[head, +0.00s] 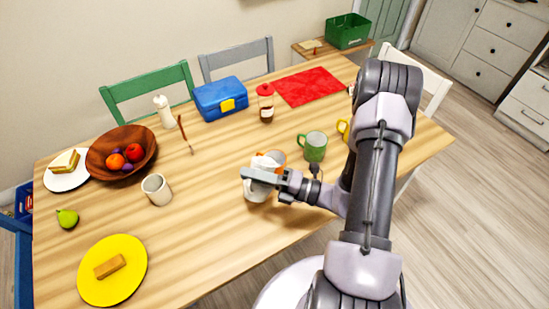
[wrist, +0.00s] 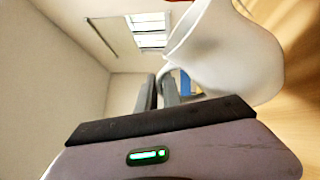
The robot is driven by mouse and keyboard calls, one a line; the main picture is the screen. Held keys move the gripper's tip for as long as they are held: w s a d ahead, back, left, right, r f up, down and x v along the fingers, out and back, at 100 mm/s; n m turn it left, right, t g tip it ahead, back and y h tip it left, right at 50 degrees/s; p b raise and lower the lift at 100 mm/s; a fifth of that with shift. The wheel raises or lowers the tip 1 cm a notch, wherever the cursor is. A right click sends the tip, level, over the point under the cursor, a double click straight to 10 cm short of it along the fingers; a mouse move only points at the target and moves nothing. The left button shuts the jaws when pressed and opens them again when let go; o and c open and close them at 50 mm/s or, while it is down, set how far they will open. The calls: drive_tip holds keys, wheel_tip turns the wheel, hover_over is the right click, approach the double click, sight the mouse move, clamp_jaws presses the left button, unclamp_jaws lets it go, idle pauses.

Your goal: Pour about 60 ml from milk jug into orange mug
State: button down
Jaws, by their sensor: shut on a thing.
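The white milk jug (head: 256,191) is held by my gripper (head: 262,178) near the middle of the table's front side. In the wrist view the jug (wrist: 238,62) fills the upper right, with the gripper fingers (wrist: 165,92) against its handle side. How far the jug is tilted, and whether milk is flowing, I cannot tell. The orange mug (head: 277,156) shows only in part, just behind the jug in the head view. The jug and gripper hide most of it, and its inside is not visible.
A green mug (head: 313,147) stands close to the right, with a yellow mug (head: 343,128) partly behind my arm. A pale cup (head: 157,189) stands left. A jar (head: 266,103) and blue lunchbox (head: 220,98) are behind. The table between pale cup and jug is clear.

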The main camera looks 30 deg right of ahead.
sight(248, 191)
drive_tip(key=f+b, duration=0.1)
drive_tip(key=s+a+f+n+b, duration=0.1)
drive_tip(key=a+f+n+b, duration=0.1)
drive_tip(key=shift+s+a+f+g, duration=0.1)
drive_tip(key=shift+s+f+g, duration=0.2)
drive_tip(key=shift+f, duration=0.1)
drive_tip(key=s+a+f+n+g+b, duration=0.1)
drive_tip(key=s+a+f+n+b, duration=0.2)
drive_tip(key=a+n, duration=0.1)
drive_tip(key=shift+f+n+h, duration=0.25)
drive_tip(key=shift+n+h, duration=0.15)
drive_tip(key=shift+n, duration=0.4)
